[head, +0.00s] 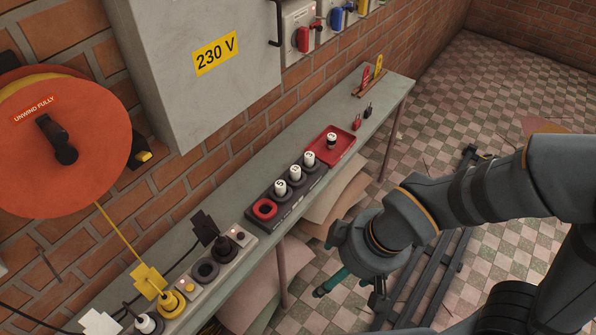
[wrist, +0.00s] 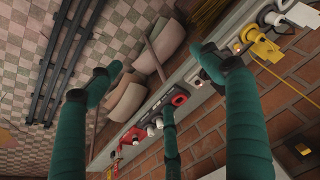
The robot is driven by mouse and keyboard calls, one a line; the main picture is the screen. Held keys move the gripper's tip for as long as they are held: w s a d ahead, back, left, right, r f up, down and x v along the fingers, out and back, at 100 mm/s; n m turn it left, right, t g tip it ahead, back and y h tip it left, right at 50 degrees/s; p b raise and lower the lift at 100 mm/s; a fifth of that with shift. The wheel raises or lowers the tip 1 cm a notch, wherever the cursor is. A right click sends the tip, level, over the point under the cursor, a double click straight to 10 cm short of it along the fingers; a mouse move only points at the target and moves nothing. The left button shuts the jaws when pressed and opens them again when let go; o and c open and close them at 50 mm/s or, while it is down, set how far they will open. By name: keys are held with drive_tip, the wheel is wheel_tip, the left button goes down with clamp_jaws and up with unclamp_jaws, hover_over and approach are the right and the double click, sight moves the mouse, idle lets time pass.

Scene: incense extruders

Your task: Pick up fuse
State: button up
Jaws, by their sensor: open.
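Several white-topped fuses show in the head view. Three stand upright in a dark holder block (head: 290,196): one fuse (head: 280,187), a middle fuse (head: 295,173) and a far fuse (head: 309,159). The near socket, with a red ring (head: 264,209), holds no fuse. Another fuse (head: 332,141), with a dark body, stands in a red tray (head: 341,151) at the block's far end. My gripper (head: 350,289) is open and empty, off the bench's front side, apart from all fuses. In the wrist view its teal fingers (wrist: 158,85) are spread, with the red-ringed socket (wrist: 180,98) beyond them.
The narrow grey bench (head: 225,190) runs along the brick wall, under a grey 230 V cabinet (head: 195,60). A socket strip with plugs (head: 205,270) and an orange cable reel (head: 65,130) are at left. Small red and black items (head: 362,117) lie beyond the tray. Cardboard leans below the bench.

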drive_tip(key=c, duration=0.6)
drive_tip(key=shift+c, duration=0.5)
drive_tip(key=shift+w, duration=0.1)
